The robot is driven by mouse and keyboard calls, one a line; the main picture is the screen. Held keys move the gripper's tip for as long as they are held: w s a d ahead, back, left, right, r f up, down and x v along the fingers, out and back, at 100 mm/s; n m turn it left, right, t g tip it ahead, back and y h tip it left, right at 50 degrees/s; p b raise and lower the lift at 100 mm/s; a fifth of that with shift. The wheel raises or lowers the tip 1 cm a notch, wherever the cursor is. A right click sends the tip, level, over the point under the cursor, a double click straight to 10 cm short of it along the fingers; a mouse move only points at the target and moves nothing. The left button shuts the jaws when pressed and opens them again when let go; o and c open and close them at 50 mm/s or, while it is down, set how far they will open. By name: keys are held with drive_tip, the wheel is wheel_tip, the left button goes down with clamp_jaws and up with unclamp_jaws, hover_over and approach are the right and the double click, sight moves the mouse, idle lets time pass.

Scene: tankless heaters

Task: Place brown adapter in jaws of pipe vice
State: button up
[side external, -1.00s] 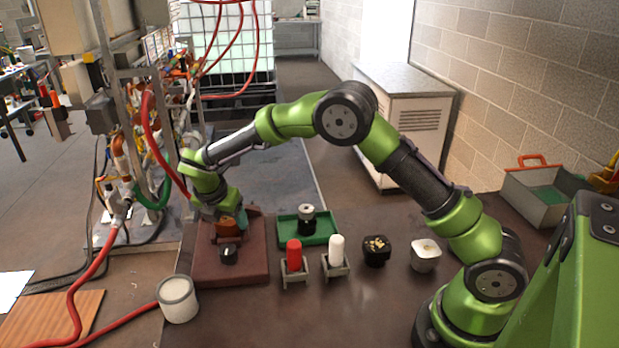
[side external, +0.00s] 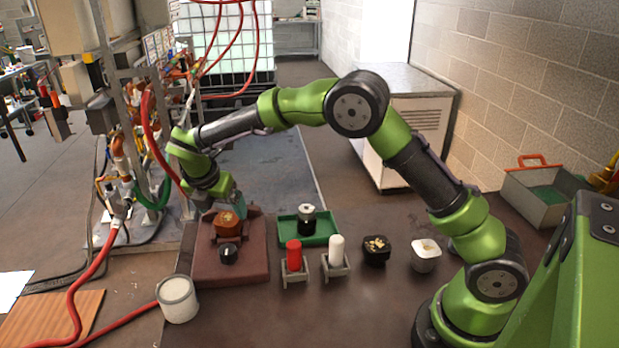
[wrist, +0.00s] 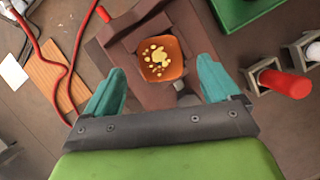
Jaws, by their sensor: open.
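The brown adapter (side external: 228,222), orange-brown with pale yellow spots on top, sits between the jaws of the dark red pipe vice (side external: 232,268). The wrist view shows the adapter (wrist: 160,58) upright with vice (wrist: 122,42) parts on both sides of it. I cannot tell whether the vice jaws touch it. My gripper (wrist: 160,88) is open, its teal fingers wide apart and empty, with the adapter ahead of the gap between them. In the side view my gripper (side external: 224,203) is just behind and above the adapter, partly hidden by the wrist.
A green tray (side external: 286,238) holds a black and silver part (side external: 306,218). A red cylinder (side external: 294,256) and a white cylinder (side external: 337,251) stand in holders. A black pot (side external: 376,250), a white pot (side external: 426,255) and a white can (side external: 178,300) stand nearby.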

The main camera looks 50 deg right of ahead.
drive_tip(key=v, duration=0.7)
drive_tip(key=s+d+r+m+t+y, duration=0.1)
drive_tip(key=s+d+r+m+y, duration=0.15)
drive_tip(key=s+r+m, duration=0.35)
drive_tip(key=s+d+r+m+t+y, duration=0.1)
drive_tip(key=s+d+r+m, duration=0.2)
drive_tip(key=s+m, duration=0.4)
drive_tip(key=s+f+m+t+y, duration=0.2)
drive_tip(key=s+m+t, duration=0.1)
drive_tip(key=s+m, duration=1)
drive_tip(key=shift+s+d+m+t, duration=0.3)
drive_tip(key=shift+s+d, duration=0.05)
drive_tip(key=shift+s, duration=0.7)
drive_tip(key=shift+r+y, duration=0.1)
drive_tip(key=shift+y, duration=0.15)
drive_tip(key=shift+c, duration=0.4)
